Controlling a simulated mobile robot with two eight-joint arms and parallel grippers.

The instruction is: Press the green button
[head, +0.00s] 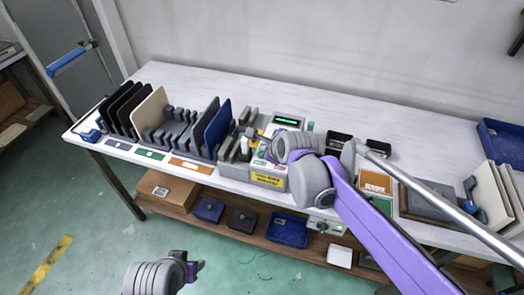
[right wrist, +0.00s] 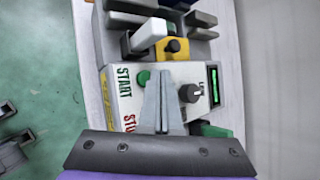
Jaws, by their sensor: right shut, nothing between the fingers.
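The green button (right wrist: 143,78) shows in the right wrist view beside the word START on a light control box (right wrist: 116,97). My right gripper (right wrist: 164,78) is shut and empty, its fingertips over the box just right of the green button. I cannot tell whether they touch the panel. In the head view the control box (head: 267,181) has a yellow label, and my right gripper (head: 265,137) is over its top, hiding the button area. My left gripper (head: 191,270) is low at the bottom of the head view, away from the table; its jaws are unclear.
A dark knob (right wrist: 189,93) and a green display (right wrist: 214,86) sit right of the fingers. A yellow block with a black knob (right wrist: 173,46) stands beyond. Upright panels in grey racks (head: 181,130) stand left on the white table (head: 240,88); its back strip is clear.

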